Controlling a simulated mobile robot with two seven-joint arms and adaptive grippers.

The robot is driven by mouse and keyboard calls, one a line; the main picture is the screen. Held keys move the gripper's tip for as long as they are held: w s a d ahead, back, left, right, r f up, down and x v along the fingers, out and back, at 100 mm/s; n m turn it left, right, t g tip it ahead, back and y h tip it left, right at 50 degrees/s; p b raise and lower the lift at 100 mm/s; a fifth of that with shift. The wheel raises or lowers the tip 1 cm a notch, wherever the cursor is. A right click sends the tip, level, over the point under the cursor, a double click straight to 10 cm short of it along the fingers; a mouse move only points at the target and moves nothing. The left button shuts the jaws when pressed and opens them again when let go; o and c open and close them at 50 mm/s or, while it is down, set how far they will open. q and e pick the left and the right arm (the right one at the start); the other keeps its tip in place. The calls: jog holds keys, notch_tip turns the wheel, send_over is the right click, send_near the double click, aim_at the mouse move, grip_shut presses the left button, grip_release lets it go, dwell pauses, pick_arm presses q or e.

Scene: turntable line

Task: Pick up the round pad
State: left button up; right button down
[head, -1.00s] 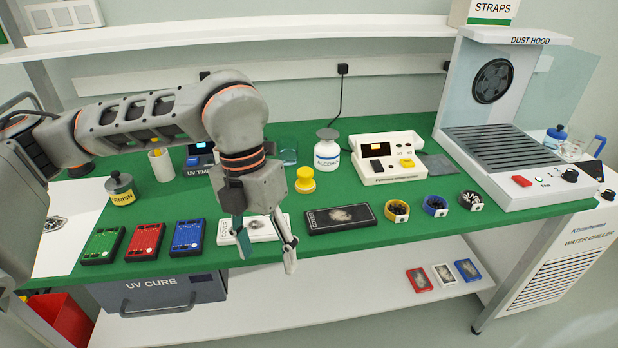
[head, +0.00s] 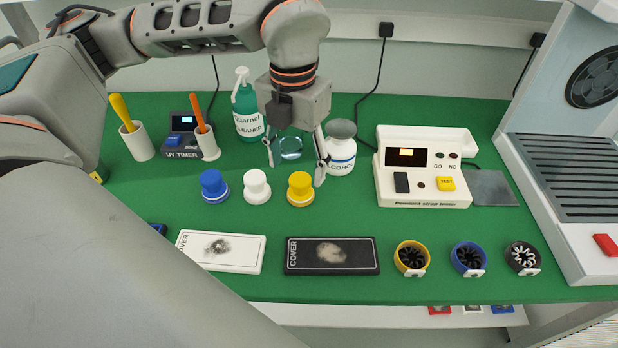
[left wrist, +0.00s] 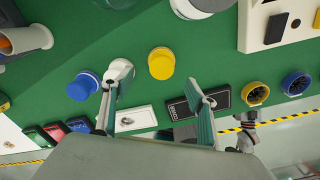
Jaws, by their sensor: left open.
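Three round, knobbed pieces stand in a row on the green table: blue (head: 214,185), white (head: 257,186) and yellow (head: 300,188). Behind them lies a round, bluish see-through thing (head: 290,148), seen between my fingers. I cannot tell for sure which is the round pad. My left gripper (head: 296,162) is open and empty, pointing down above the area behind the white and yellow pieces. In the left wrist view, the yellow piece (left wrist: 161,64) shows between and beyond the fingers, the white piece (left wrist: 120,72) is partly behind one finger, and the blue piece (left wrist: 83,87) is outside.
A white bottle (head: 341,150) stands close beside the right finger. A green spray bottle (head: 247,112) stands behind left. A tester (head: 424,168) is to the right. White and black covers (head: 332,256) and several round straps (head: 411,258) lie in front.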

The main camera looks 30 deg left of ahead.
aim_at(300, 178)
pick_arm(q)
jog(key=shift+s+f, duration=0.2)
jog(key=shift+f, duration=0.7)
jog(key=shift+w+f, duration=0.1)
jog(key=shift+f, duration=0.15)
jog(key=f, duration=0.2)
jog(key=w+f, duration=0.1)
jog(key=f, duration=0.1)
jog(key=shift+f+b, duration=0.2)
jog(key=shift+b, duration=0.15)
jog(key=shift+f, duration=0.1)
jog(key=c, duration=1.2)
jog(key=shift+o, duration=0.2)
pick_arm(e)
jog(key=shift+s+d+f, duration=0.1)
jog(key=shift+d+f, duration=0.05)
jog(key=shift+f, duration=0.1)
